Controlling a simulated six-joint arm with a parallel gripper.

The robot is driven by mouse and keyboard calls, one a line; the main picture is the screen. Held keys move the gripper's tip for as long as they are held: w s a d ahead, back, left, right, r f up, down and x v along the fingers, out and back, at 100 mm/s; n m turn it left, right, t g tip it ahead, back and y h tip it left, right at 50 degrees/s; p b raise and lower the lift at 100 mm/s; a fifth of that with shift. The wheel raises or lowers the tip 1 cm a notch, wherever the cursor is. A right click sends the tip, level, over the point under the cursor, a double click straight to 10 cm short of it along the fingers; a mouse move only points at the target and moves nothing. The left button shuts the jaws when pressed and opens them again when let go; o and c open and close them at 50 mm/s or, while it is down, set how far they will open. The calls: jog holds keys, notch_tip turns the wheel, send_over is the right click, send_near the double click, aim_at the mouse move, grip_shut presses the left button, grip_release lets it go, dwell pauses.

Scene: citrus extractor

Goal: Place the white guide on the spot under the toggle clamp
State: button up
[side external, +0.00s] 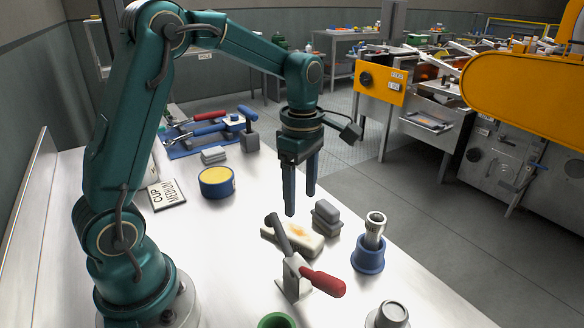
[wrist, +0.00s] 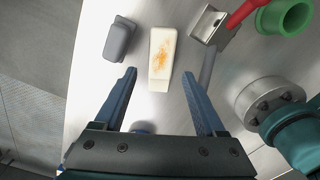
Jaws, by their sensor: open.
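The white guide, an off-white block with orange stains (side external: 291,240), lies flat on the bench. In the wrist view the clamp (wrist: 208,25) is right of the guide. The spot under the clamp is not clearly visible. My gripper (side external: 300,203) is open, empty, pointing down above the bench. In the wrist view its fingertips (wrist: 160,73) appear either side of the guide's near end.
A grey block (side external: 326,217) sits close to the guide. A blue holder (side external: 368,256) with a pale cylinder (side external: 375,226) stands to the right. A green ring (wrist: 285,16) is beyond the clamp. A blue-and-yellow tin (side external: 216,183) is behind; bench is clear between it and the guide.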

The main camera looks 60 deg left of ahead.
aim_at(298, 232)
jog(key=f, duration=0.9)
jog(key=shift+s+a, duration=0.1)
jog(key=shift+s, duration=0.15)
grip_shut()
jog(key=shift+r, duration=0.1)
